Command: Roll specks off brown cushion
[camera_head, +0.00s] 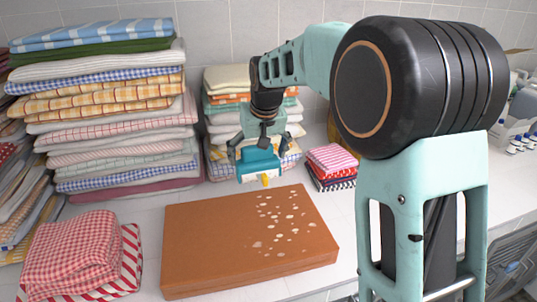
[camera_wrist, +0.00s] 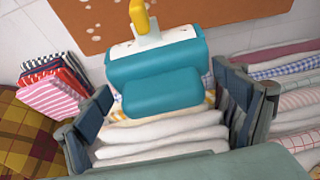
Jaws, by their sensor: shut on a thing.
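The brown cushion (camera_head: 205,240) lies flat on the white counter in the head view. Pale specks (camera_head: 278,215) are scattered over its right half, from the back edge toward the front. A teal roller (camera_head: 258,163) with a short yellow handle is held above the cushion's back edge, apart from it. My gripper (camera_head: 260,152) is shut on the teal roller. In the wrist view the roller (camera_wrist: 155,60) is between the two fingers of my gripper (camera_wrist: 163,82), its yellow handle pointing toward the cushion (camera_wrist: 215,12). Exact finger contact is hard to see.
Tall stacks of folded towels (camera_head: 110,110) stand at the back left, and another stack (camera_head: 222,105) is behind my gripper. Red checked cloths (camera_head: 75,255) lie left of the cushion. A small striped pile (camera_head: 332,165) sits behind it at right. Bottles (camera_head: 520,142) stand far right.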

